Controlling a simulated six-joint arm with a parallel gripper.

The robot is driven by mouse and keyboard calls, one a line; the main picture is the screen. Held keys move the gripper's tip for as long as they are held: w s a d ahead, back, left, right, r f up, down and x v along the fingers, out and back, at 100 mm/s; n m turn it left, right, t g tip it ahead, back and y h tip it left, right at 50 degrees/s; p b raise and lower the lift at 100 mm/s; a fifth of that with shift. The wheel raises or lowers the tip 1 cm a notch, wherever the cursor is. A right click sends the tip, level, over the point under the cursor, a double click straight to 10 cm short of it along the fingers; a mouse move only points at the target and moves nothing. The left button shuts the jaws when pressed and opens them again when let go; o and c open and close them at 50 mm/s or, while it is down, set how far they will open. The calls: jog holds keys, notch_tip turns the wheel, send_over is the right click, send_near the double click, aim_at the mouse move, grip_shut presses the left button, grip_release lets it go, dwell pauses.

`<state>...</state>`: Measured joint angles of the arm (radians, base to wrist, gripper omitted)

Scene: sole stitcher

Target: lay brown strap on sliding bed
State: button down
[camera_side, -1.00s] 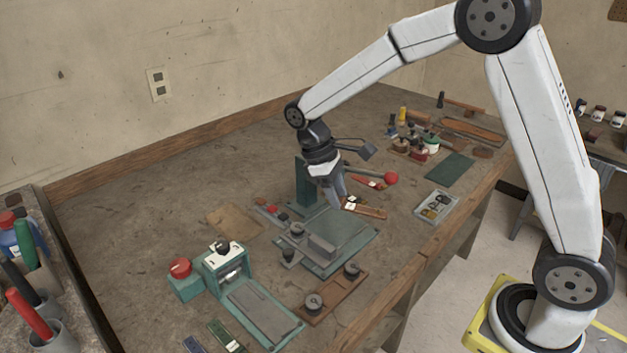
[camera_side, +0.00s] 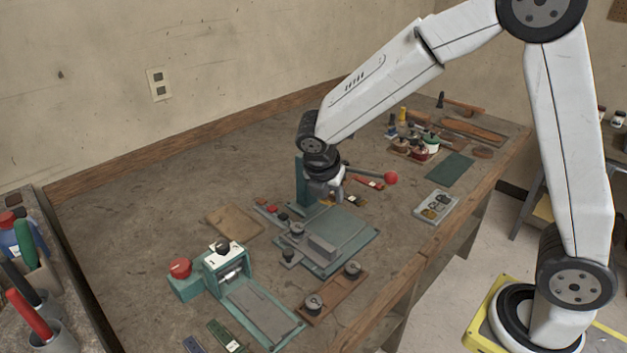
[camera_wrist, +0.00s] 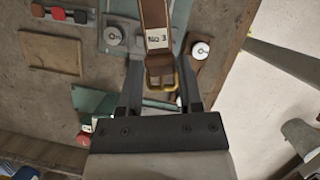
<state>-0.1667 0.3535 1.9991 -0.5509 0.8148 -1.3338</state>
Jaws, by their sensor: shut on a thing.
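The brown strap (camera_wrist: 153,14) has a white label reading "NO 3" and a brass-coloured buckle. In the wrist view it runs up from between the fingers of my gripper (camera_wrist: 160,84), which is shut on it near the buckle end. In the side view my gripper (camera_side: 327,196) is beside the green post, low over the far end of a teal plate; part of the strap (camera_side: 357,201) shows to its right. A long grey bed (camera_side: 262,311) in a teal frame extends from the teal machine (camera_side: 228,268) at front left. I cannot tell which surface is the sliding bed.
The green post (camera_side: 300,182) carries a lever with a red ball (camera_side: 391,178). A grey block (camera_side: 322,247) and clamps sit on the teal plate (camera_side: 345,226). A brown board with dark knobs (camera_side: 335,295) lies in front. A parts tray (camera_side: 437,206) stands right.

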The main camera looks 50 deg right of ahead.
jog(key=n, duration=0.2)
jog(key=n+t+y, duration=0.1)
jog(key=n, duration=0.1)
jog(key=n+t, duration=0.1)
jog(key=n, duration=0.2)
jog(key=shift+w+a+r+y, duration=0.1)
jog(key=shift+w+r+y, duration=0.1)
jog(key=shift+w+y, duration=0.1)
jog(key=n, duration=0.1)
jog(key=n+y, duration=0.1)
jog(key=n, duration=0.1)
jog(key=shift+w+a+r+t, duration=0.1)
jog(key=shift+w+r+t, duration=0.05)
jog(key=shift+t, duration=0.25)
jog(key=shift+w+a+r+n+y, duration=0.1)
jog(key=shift+n+y, duration=0.25)
jog(key=shift+n, duration=0.7)
jog(key=shift+a+r+n+y, duration=0.1)
jog(key=shift+n+y, duration=0.25)
jog(key=shift+n, duration=0.7)
send_over(318, 240)
jog(key=s, duration=0.1)
jog(key=shift+s+f, duration=0.2)
jog(key=shift+f, duration=4.5)
jog(key=shift+f, duration=1.75)
